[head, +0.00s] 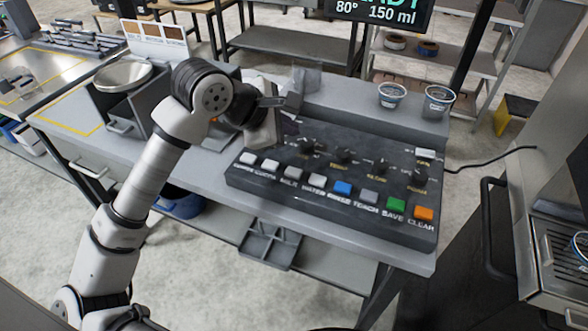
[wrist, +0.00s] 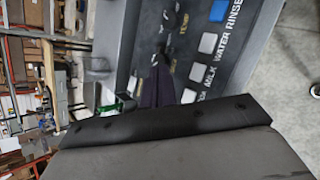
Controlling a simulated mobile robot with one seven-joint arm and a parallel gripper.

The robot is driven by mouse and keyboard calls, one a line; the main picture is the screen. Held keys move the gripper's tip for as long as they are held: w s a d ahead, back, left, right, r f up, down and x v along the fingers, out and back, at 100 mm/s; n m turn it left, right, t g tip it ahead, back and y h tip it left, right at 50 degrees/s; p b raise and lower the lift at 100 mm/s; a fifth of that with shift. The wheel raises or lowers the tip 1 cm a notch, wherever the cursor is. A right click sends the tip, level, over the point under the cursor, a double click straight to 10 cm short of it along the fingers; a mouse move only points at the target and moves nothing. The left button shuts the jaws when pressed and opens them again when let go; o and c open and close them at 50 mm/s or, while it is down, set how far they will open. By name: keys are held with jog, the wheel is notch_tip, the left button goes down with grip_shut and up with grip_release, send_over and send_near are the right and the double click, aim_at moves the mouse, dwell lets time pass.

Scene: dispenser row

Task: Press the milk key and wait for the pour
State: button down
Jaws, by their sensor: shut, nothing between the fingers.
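The dark key panel (head: 330,185) stands on the grey counter, with a row of square keys along its front. The white milk key (head: 292,173) is third from the left; it also shows in the wrist view (wrist: 197,71), uncovered. My gripper (head: 264,130) is over the panel's left back part, behind the key row and apart from the milk key. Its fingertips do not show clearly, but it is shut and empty. In the wrist view, its dark body fills the bottom. The display (head: 378,12) reads 80° and 150 ml, with its top line cut off.
Several knobs (head: 344,155) rise behind the keys. Two clear cups (head: 391,95) (head: 438,102) stand on the ledge at the right. A grey box with a round metal pan (head: 123,75) stands at the left. A black cable runs off the panel's right side.

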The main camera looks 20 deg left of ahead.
jog(key=shift+f, duration=0.1)
jog(key=b, duration=0.4)
send_over(289, 173)
notch_tip(289, 173, down, 8)
jog(key=shift+r, duration=0.15)
jog(key=shift+f+b, duration=0.5)
jog(key=shift+b, duration=0.35)
jog(key=shift+f+b, duration=0.15)
jog(key=shift+b, duration=0.15)
dwell(0.9)
jog(key=shift+f+b, duration=0.25)
jog(key=shift+b, duration=0.4)
jog(key=shift+f+b, duration=0.45)
jog(key=shift+b, duration=0.45)
dwell(0.7)
jog(key=shift+r, duration=0.9)
